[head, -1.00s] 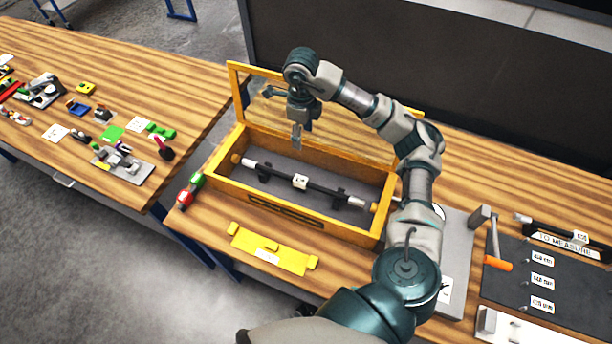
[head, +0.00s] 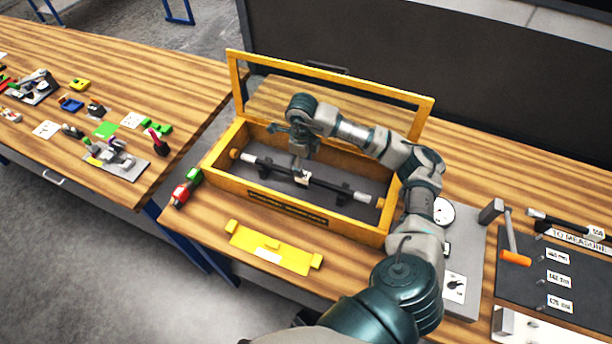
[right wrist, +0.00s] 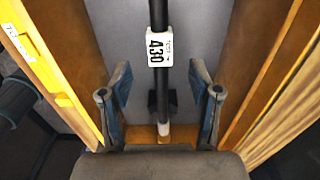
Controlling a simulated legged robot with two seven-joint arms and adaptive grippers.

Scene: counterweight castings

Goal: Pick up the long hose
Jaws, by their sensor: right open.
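A long black hose (head: 322,184) with pale ends lies across two dark supports inside the open yellow-framed wooden box (head: 285,210). Its white tag (right wrist: 160,46) reads 430 in the right wrist view. My right gripper (head: 301,176) is down inside the box at the hose's middle, by the tag, and covers part of it. In the right wrist view the two fingers of the right gripper (right wrist: 161,82) are apart, one on each side of the hose (right wrist: 159,12), with a gap to both sides. My left gripper is not in view.
The box's framed lid (head: 335,80) stands up behind. A yellow fixture (head: 268,250) lies in front, with red and green pieces (head: 185,188) at left. On the right are a dial gauge (head: 443,212), an orange-handled hammer (head: 514,245) and another black piece (head: 560,222) at the TO MEASURE sign.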

